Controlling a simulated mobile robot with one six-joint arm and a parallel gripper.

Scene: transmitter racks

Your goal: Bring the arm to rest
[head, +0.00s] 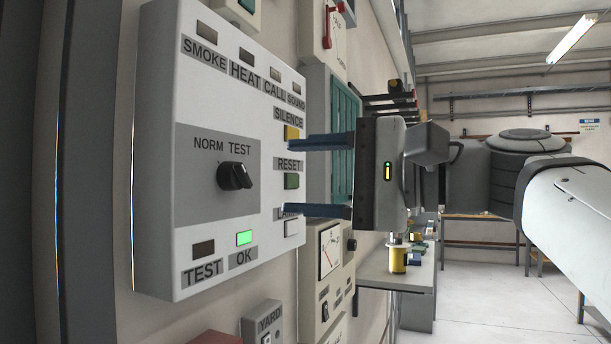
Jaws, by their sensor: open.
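My gripper (320,177) is in the middle of the head view, its two blue fingers spread apart with nothing between them. The fingers point left toward a grey wall panel (215,255) with a black NORM/TEST knob (235,176). In the picture the upper fingertip is beside the yellow SILENCE button (291,133) and the lower one is near the white lamp button (291,228). The green RESET button (291,181) shows between them. I cannot tell whether the fingertips touch the panel. My arm (570,200) reaches in from the right.
The panel's green OK light (244,238) is lit. Gauge boxes (331,250) and a teal louvred unit (345,140) are on the wall behind the gripper. A bench (400,273) bears a yellow cylinder (397,260). The floor (490,290) at the right is open.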

